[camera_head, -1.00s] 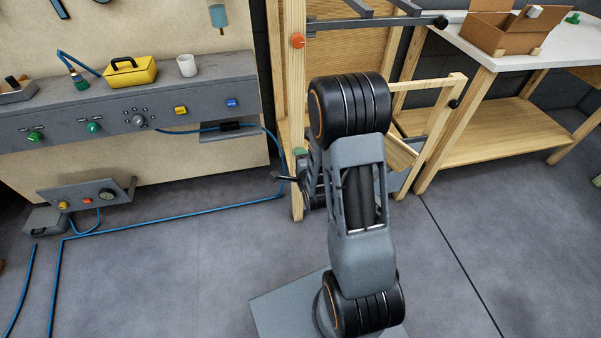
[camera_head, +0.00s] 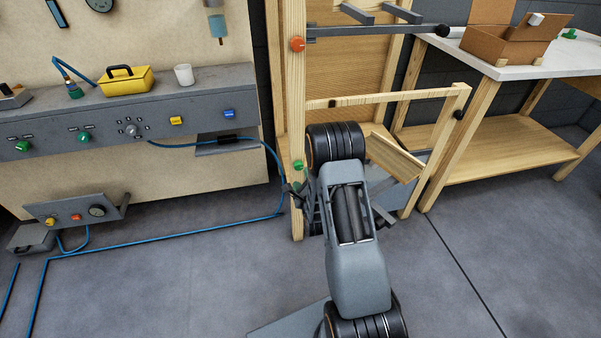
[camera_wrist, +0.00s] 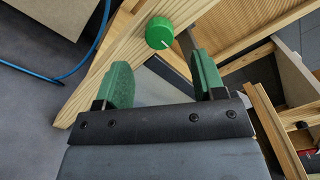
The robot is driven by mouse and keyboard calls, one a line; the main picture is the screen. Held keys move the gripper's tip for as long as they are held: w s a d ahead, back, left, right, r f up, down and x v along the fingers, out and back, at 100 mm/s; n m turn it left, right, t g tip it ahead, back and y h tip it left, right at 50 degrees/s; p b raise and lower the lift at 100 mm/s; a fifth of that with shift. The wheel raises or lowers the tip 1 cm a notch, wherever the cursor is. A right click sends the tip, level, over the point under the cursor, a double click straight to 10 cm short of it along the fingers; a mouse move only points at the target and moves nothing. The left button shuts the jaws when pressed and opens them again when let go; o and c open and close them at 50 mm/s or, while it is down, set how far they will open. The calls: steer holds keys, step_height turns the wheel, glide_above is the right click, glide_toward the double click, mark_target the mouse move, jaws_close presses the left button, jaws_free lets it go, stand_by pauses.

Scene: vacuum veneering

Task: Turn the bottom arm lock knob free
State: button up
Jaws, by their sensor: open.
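The green knob (camera_head: 299,165) sits low on the left wooden post of the frame (camera_head: 297,120), below an orange-red knob (camera_head: 297,45) on the same post. In the wrist view the green knob (camera_wrist: 160,33) has a white pointer mark and lies just beyond my gripper (camera_wrist: 163,80), roughly between the lines of its two green fingers. The fingers are apart and nothing is between them. The knob is not between the fingertips. In the head view my arm hides most of the gripper near the post.
A wooden arm (camera_head: 400,97) reaches out from the frame to the right, with a tilted wood panel (camera_head: 395,158) below it. A white-topped bench (camera_head: 490,62) stands at right. The grey control console (camera_head: 60,125) is at left, with a blue hose (camera_head: 170,234) on the floor.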

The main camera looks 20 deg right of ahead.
mark_target(300, 168)
steer(key=shift+w+d+b, duration=0.15)
steer(key=shift+w+d, duration=0.1)
steer(key=shift+w, duration=0.95)
steer(key=shift+w+d+b, duration=0.15)
steer(key=shift+w+d, duration=0.1)
steer(key=shift+w, duration=0.95)
steer(key=shift+c, duration=0.4)
steer(key=c, duration=0.8)
steer(key=shift+c, duration=0.2)
